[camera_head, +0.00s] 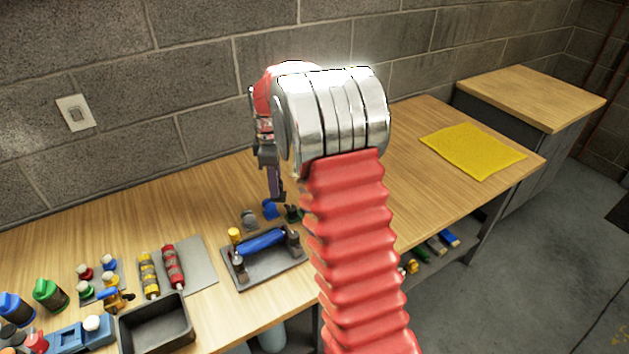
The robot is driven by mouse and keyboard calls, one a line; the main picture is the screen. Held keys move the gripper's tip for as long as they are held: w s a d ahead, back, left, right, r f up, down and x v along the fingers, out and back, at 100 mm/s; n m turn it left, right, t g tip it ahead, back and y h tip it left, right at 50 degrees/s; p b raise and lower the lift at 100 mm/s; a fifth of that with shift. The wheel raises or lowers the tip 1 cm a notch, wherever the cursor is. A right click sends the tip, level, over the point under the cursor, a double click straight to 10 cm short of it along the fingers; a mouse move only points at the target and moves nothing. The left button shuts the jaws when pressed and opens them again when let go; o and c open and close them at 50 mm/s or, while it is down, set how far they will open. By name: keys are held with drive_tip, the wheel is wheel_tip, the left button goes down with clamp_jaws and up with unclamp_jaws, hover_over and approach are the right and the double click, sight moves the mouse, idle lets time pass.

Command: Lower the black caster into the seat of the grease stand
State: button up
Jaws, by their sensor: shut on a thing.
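My gripper (275,190) points down above the back of the wooden bench, left of my red arm sleeve. It is shut, and the thing between its jaws is small and dark and hard to make out; I take it to be the black caster. Beneath and around the gripper stand a grey piece (250,220), a blue piece (269,209) and a dark green-black piece (293,214) partly beside my arm. I cannot tell which of these, if any, is the grease stand, and no seat shows clearly. The jaws appear above these pieces.
Further left are red and yellow rollers on a grey mat (203,276), a dark bin (185,345) and several bottles. A yellow cloth (473,151) lies right. The bench around it is clear.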

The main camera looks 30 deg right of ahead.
drive_tip(key=s+d+f+n, duration=0.2)
drive_tip(key=d+n, duration=0.4)
drive_tip(key=d, duration=0.3)
drive_tip(key=shift+s+d+n, duration=0.3)
drive_tip(key=shift+s+d, duration=0.05)
drive_tip(key=shift+s, duration=0.35)
drive_tip(key=shift+f, duration=0.1)
drive_tip(key=shift+f, duration=2.65)
drive_tip(key=shift+d+f, duration=0.1)
drive_tip(key=shift+f, duration=1)
drive_tip(key=o, duration=1.2)
